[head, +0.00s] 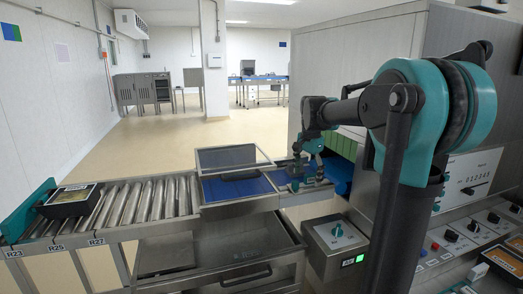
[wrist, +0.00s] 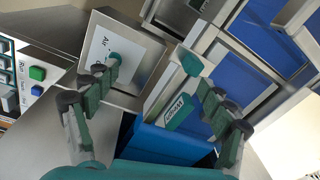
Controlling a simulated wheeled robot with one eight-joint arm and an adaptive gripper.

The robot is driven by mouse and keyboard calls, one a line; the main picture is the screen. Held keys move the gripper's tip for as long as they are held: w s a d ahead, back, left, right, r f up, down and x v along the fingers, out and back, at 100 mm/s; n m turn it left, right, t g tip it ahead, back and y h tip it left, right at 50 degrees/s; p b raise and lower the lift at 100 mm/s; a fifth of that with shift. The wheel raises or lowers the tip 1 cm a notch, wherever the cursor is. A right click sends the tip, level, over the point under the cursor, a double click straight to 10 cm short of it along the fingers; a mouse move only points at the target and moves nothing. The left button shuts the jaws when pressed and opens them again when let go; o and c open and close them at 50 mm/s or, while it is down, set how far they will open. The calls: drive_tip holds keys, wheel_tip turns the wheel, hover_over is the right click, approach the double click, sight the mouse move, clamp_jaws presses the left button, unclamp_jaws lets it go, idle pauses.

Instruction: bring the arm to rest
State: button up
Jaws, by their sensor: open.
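My arm reaches from the right of the head view over the machine. My gripper (head: 308,172) hangs low over the blue belt beside the sealer's opening. In the wrist view my gripper (wrist: 155,72) has its two dark green fingers spread wide apart, with nothing held between them. Beyond the fingers a silver panel marked "Air" with a teal knob (wrist: 113,58) shows at the left. A teal labelled block (wrist: 178,113) shows between the fingers, lower down. Whether a finger touches anything is hard to tell.
The steel sealer housing (head: 468,35) stands close by the arm. A control box (head: 338,240) with a green light is in front. A roller conveyor (head: 150,202) runs left and carries a black tray (head: 70,208). The floor behind (head: 180,140) is clear.

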drive_tip(key=s+d+f+n+t, duration=0.1)
drive_tip(key=s+f+n, duration=0.2)
drive_tip(key=s+f, duration=0.4)
drive_tip(key=s+d+f+n+t, duration=0.1)
drive_tip(key=s+f+n, duration=0.3)
drive_tip(key=s+f, duration=0.3)
drive_tip(key=s+d+f+n+t, duration=0.1)
drive_tip(key=s+f+n, duration=0.3)
drive_tip(key=s+f, duration=0.4)
drive_tip(key=shift+s, duration=1.65)
